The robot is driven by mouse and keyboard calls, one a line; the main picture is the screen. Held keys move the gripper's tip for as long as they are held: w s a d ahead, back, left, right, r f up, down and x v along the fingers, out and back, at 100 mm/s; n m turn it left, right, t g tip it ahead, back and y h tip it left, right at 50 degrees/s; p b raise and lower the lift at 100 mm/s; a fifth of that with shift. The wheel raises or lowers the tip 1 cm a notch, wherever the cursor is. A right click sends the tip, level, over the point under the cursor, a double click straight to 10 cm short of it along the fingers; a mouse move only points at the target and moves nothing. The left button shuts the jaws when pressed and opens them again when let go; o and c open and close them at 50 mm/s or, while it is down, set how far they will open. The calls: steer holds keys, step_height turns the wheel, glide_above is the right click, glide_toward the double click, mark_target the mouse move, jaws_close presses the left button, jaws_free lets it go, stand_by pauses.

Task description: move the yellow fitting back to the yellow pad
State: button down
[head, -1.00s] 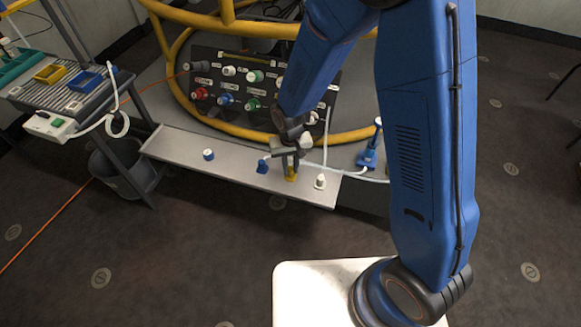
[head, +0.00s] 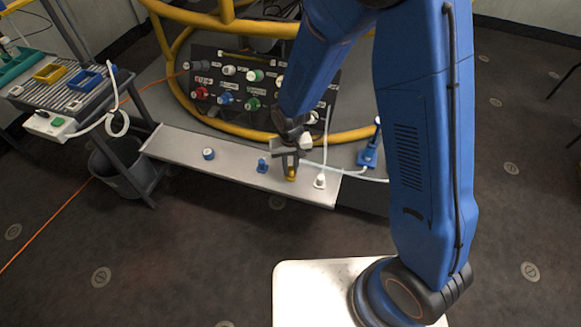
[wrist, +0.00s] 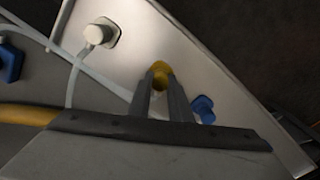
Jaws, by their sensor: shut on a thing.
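The yellow fitting (head: 291,174) is at the right part of the long grey shelf, low between my fingers. In the wrist view the yellow fitting (wrist: 160,70) shows at the fingertips. My gripper (head: 291,165) points down and is shut on it; its fingertips also show in the wrist view (wrist: 162,82). I cannot tell whether the fitting touches the shelf or is slightly above it. I cannot make out a yellow pad in either view; the gripper and fitting hide part of the shelf.
The grey shelf (head: 235,171) also bears a blue fitting (head: 262,166) left of my gripper, a white fitting (head: 320,181) right of it and a blue-and-white one (head: 208,154) farther left. A yellow rail (head: 245,133) and connector panel (head: 236,90) stand behind. A cart (head: 75,95) is far left.

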steer(key=c, duration=1.5)
jaws_free()
steer(key=shift+c, duration=0.2)
step_height(320, 180, up, 17)
steer(key=shift+r, duration=0.15)
steer(key=s+d+r+t, duration=0.1)
steer(key=s+d+r, duration=0.35)
steer(key=d, duration=0.25)
steer(key=s+d+r+m+t, duration=0.1)
steer(key=s+d+r, duration=0.2)
steer(key=d+r, duration=0.35)
steer(key=s+d+r+t, duration=0.1)
steer(key=s+d+r, duration=0.35)
steer(key=d, duration=0.35)
steer(key=s+d+r+m+t, duration=0.1)
steer(key=s+d, duration=0.4)
steer(key=s, duration=0.3)
steer(key=shift+s+d+r+t, duration=0.25)
steer(key=shift+s+r+t, duration=0.1)
steer(key=shift+r+t, duration=0.05)
